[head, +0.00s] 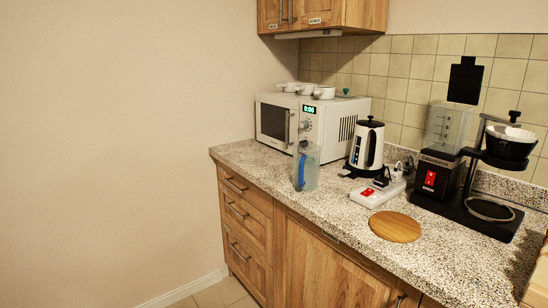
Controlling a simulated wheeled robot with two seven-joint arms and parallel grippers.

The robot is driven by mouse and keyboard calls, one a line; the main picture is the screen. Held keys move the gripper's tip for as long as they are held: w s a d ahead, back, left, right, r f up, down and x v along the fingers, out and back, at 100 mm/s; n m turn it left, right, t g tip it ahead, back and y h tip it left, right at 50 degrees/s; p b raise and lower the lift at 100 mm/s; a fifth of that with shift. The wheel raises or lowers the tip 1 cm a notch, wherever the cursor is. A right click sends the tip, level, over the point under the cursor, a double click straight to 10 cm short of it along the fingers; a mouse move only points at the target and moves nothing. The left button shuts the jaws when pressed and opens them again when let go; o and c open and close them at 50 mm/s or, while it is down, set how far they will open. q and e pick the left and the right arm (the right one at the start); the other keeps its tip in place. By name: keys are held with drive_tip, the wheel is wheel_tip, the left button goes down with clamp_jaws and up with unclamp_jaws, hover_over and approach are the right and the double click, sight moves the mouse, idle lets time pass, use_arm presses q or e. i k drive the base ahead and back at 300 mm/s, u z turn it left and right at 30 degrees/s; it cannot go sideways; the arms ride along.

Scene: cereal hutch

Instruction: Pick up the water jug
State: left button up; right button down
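The water jug (311,170) is a clear, bluish upright container with a blue handle on its front left side. It stands on the speckled countertop (339,194) near the front edge, in front of the white microwave (338,125). Neither of my grippers shows in the head view.
A white and black kettle (366,146) stands to the jug's right. Nearby are a power strip (377,192) with a red switch, a round wooden board (394,227) and a black coffee maker (440,172). White cups (324,93) sit on the microwave. A wooden cabinet (322,15) hangs above. The floor at left is clear.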

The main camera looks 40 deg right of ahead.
sight(306, 156)
drive_tip(key=i, duration=2.6)
drive_tip(key=z, duration=3.3)
